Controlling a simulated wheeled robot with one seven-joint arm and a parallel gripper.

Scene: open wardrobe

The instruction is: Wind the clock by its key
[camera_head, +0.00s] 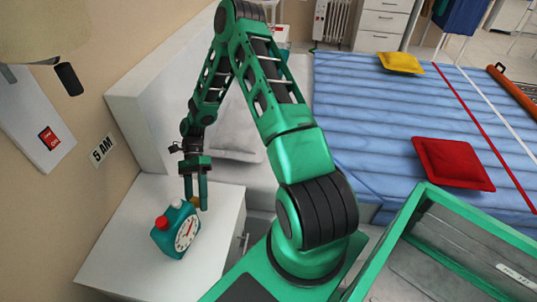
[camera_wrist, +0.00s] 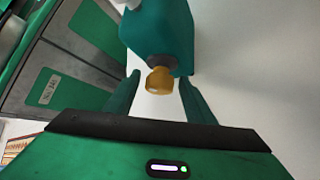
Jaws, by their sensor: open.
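A teal clock (camera_head: 177,230) with a white dial, a red button and a white button on top stands on the white bedside cabinet (camera_head: 130,225). Its dial faces right in the head view. A brass-coloured key knob (camera_wrist: 160,80) sticks out of the teal clock body (camera_wrist: 160,32) in the wrist view. My gripper (camera_head: 196,203) hangs down just behind the clock in the head view, fingers pointing down. In the wrist view my gripper (camera_wrist: 158,95) is open, with one finger on each side of the key and a gap to both.
A bed with a blue striped cover (camera_head: 360,120) is to the right, with a yellow cushion (camera_head: 401,62) and a red cushion (camera_head: 453,163). The cabinet top is clear around the clock.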

